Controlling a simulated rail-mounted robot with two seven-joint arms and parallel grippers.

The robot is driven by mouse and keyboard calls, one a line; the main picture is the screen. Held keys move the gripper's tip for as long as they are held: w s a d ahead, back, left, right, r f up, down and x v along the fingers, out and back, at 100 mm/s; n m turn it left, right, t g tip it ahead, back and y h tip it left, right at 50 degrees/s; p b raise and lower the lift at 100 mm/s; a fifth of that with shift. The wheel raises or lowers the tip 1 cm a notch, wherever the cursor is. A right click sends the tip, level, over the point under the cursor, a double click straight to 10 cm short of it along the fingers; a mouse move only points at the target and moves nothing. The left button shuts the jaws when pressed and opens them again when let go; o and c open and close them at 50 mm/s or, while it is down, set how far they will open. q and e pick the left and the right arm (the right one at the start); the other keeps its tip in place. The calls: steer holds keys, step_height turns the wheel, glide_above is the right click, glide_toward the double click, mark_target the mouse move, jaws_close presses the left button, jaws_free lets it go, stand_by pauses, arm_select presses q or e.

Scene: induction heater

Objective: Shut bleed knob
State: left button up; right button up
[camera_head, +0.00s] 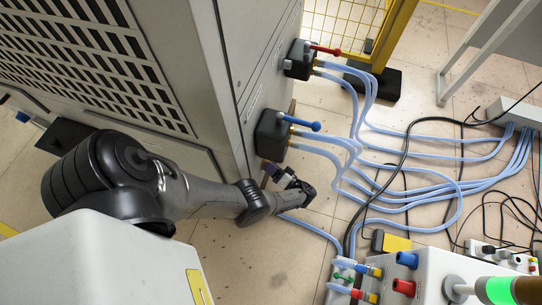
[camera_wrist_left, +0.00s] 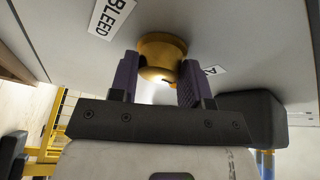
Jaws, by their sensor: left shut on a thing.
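The bleed knob (camera_wrist_left: 162,47) is a round brass knob on the underside of a grey panel, beside a label (camera_wrist_left: 110,17) reading "BLEED" in the left wrist view. My left gripper (camera_wrist_left: 157,78) has its two purple fingers on either side of the knob and is shut on it. In the head view my left gripper (camera_head: 274,172) reaches to the lower corner of the grey cabinet (camera_head: 225,85), below the blue-handled valve. The knob is mostly hidden there by the gripper. My right gripper is not in view.
A black block with a blue lever (camera_head: 303,124) and another with a red lever (camera_head: 325,49) stick out of the cabinet. Light blue hoses (camera_head: 420,185) and black cables cover the floor to the right. A box with red and blue connectors (camera_head: 405,270) stands at bottom right.

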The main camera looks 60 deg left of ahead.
arm_select(q)
steer(key=shift+f, duration=0.15)
steer(key=o, duration=0.9)
steer(key=shift+s+a, duration=0.1)
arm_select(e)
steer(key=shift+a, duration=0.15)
